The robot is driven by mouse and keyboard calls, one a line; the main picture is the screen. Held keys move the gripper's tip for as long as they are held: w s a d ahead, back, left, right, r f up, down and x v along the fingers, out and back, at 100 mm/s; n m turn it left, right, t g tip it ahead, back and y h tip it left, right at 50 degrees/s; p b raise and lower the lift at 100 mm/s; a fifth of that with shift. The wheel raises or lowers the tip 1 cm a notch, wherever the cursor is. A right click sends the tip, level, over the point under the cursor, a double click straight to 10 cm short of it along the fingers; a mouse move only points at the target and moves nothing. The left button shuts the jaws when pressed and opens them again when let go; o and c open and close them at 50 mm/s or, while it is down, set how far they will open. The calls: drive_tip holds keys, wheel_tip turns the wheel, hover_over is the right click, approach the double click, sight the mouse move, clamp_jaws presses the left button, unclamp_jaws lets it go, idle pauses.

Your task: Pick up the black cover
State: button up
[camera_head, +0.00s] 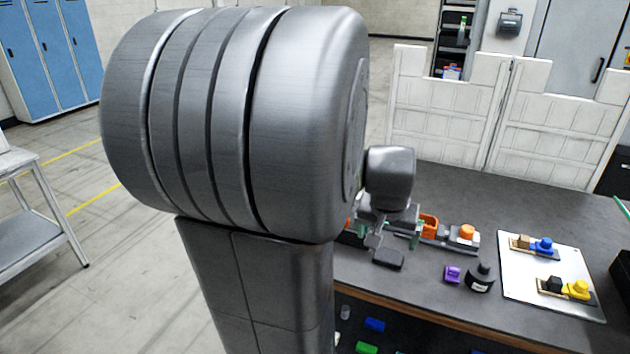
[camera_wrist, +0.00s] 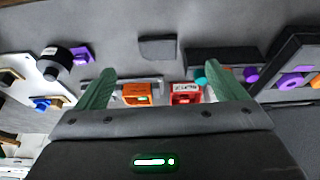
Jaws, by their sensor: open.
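A black, flat, rounded piece that looks like the black cover (camera_head: 388,260) lies on the dark table near its front edge. It also shows in the wrist view as the black cover (camera_wrist: 157,48), beyond the fingertips and roughly centred between them. My gripper (camera_head: 383,232) is above the table by the cover, its green fingers spread apart with nothing held. In the wrist view my gripper (camera_wrist: 166,84) has an orange block (camera_wrist: 137,94) and a red block (camera_wrist: 186,93) in the gap beneath it; I cannot tell the height.
An orange-topped fixture (camera_head: 465,235) stands behind. White panels (camera_head: 450,105) line the back. Bare table (camera_head: 500,195) lies before them.

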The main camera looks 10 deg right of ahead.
drive_tip(key=w, duration=0.2)
hover_over(389, 256)
drive_tip(key=s+a, duration=0.2)
wheel_tip(389, 256, down, 7)
drive_tip(key=shift+s+f, duration=0.1)
drive_tip(key=shift+s, duration=0.05)
drive_tip(key=shift+d+p+x, duration=0.2)
drive_tip(key=shift+x, duration=1.1)
drive_tip(key=shift+d+p+x, duration=0.15)
drive_tip(key=shift+p+x, duration=0.05)
drive_tip(key=shift+x, duration=1.05)
drive_tip(key=c, duration=1.1)
drive_tip(key=shift+o, duration=0.2)
